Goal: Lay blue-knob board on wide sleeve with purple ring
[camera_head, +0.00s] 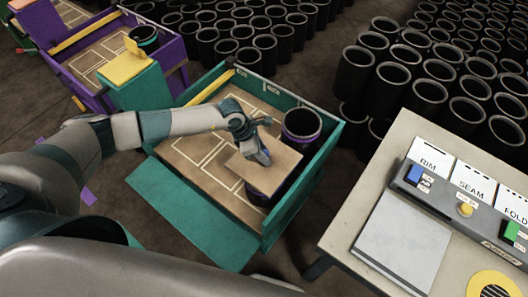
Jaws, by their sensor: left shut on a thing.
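My left gripper (262,152) is shut on the knob of a flat brown board (277,168), over the right part of a green-sided cart. The gripper mostly hides the knob, where a little blue shows. A black sleeve (262,198) with some purple near its top stands below the board, which covers its mouth. I cannot tell whether the board touches it. A second black sleeve (302,122), with an open mouth and a purple band, stands behind the board in the back right corner. My right gripper is not in view.
The green cart (192,215) has its front flap down and outlined slots on its brown floor. A purple cart (172,52) stands back left. A table (345,215) with a labelled button panel (460,203) is at right. Many black sleeves (370,62) fill the back.

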